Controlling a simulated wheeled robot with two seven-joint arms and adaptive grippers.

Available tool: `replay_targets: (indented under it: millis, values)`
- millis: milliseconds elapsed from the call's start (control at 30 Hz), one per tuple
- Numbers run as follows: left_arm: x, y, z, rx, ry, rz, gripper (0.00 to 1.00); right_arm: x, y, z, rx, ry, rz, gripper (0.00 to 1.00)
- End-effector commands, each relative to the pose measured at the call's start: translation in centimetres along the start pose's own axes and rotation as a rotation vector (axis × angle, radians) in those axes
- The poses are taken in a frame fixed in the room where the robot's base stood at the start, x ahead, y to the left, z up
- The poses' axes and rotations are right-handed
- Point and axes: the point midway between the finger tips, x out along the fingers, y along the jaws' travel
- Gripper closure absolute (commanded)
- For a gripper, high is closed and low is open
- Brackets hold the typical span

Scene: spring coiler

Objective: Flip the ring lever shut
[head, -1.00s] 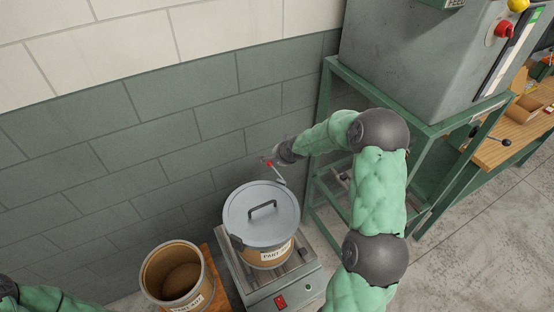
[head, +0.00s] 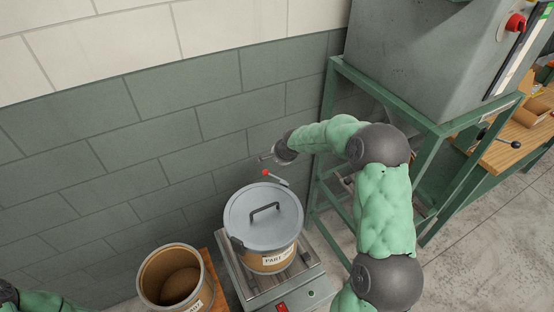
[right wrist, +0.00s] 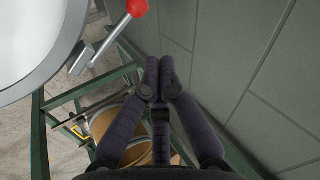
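A round drum (head: 272,262) with a grey lid (head: 240,225) stands on a metal platform. The ring lever (head: 277,179), a metal rod with a red ball knob (head: 265,172), sticks out from the lid's far edge towards the wall. It also shows in the right wrist view (right wrist: 111,38), beside the lid (right wrist: 30,45). My right gripper (head: 265,156) is just above and behind the knob, apart from it and empty. In the right wrist view its fingers (right wrist: 160,62) lie together, with the knob up and left of the tips. My left gripper is out of view.
The tiled wall (head: 160,150) is close behind my right gripper. An open drum (head: 150,280) stands left of the lidded one. A green frame (head: 430,130) carrying a grey cabinet (head: 410,60) stands to the right.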

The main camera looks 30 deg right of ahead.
Motion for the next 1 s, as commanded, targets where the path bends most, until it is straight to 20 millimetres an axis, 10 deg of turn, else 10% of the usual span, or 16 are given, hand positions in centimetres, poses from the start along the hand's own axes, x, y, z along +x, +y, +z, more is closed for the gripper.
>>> replay_targets:
  millis: [667, 1000]
  values:
    - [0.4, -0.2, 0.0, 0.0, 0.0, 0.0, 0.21, -0.1, 1.3, -0.1, 0.0, 0.0, 0.0, 1.0]
    - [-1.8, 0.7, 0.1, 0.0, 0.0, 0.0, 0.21, -3.4, -1.3, -1.8, -0.002, 0.0, -0.003, 1.0]
